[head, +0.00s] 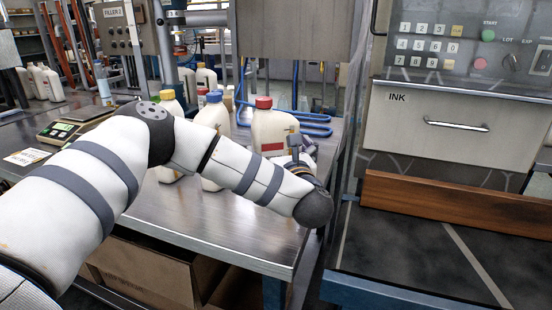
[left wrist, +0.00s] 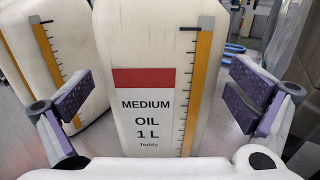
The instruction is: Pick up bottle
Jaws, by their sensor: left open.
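A cream oil bottle with a red cap (head: 264,102) stands upright at the right end of the steel table (head: 200,222). In the left wrist view its label (left wrist: 150,112) reads "MEDIUM OIL 1 L" and fills the middle. My left gripper (left wrist: 158,105) is open, with purple-padded fingers on both sides of this bottle. The right-hand pads look apart from it; contact at the left is hard to tell. In the head view my left arm covers most of the gripper (head: 296,145). My right gripper is not in view.
A blue-capped bottle (head: 213,118) and a yellow-capped bottle (head: 168,103) stand to the left. Blue tubing (head: 310,130) lies behind. A machine with a drawer marked INK (head: 425,122) stands at the right. The table front is clear.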

